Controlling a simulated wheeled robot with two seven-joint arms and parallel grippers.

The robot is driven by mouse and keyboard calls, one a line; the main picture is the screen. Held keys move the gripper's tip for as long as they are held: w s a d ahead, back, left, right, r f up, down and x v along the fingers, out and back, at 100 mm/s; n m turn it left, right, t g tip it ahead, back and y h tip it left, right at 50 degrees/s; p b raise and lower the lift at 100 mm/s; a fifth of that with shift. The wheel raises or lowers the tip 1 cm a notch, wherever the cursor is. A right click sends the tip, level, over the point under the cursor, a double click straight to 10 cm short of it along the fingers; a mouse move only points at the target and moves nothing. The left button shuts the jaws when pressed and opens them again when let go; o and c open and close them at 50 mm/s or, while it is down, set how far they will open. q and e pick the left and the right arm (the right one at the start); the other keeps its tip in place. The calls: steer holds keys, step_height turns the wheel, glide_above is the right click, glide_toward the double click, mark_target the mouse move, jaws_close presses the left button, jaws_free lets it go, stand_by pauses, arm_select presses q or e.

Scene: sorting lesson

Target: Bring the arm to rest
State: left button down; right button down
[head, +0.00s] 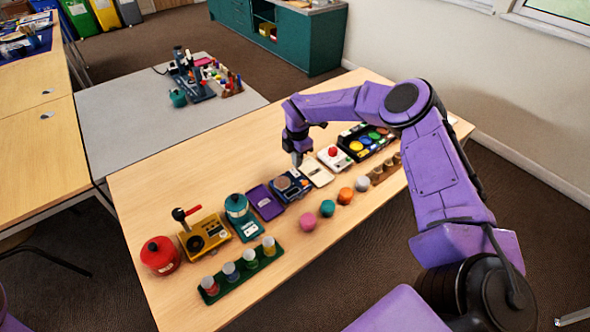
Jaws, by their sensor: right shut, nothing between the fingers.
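My right arm (430,160) is purple and comes in from the right, bent over the wooden table (150,189). My right gripper (296,158) points down above the middle of the table. It is shut and empty, close to a blue device (291,186) with a round top and a cream flat piece (317,172). I cannot tell whether it touches them. My left gripper is out of view.
A red pot (160,256), a yellow box with a lever (205,236), a teal device (240,214), a purple case (265,202) and a green rack (243,273) stand on the table. Several coloured balls (327,208) lie at the front. A grey table (125,130) adjoins behind.

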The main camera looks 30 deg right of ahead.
steer(key=shift+r+p, duration=0.45)
steer(key=shift+r, duration=0.95)
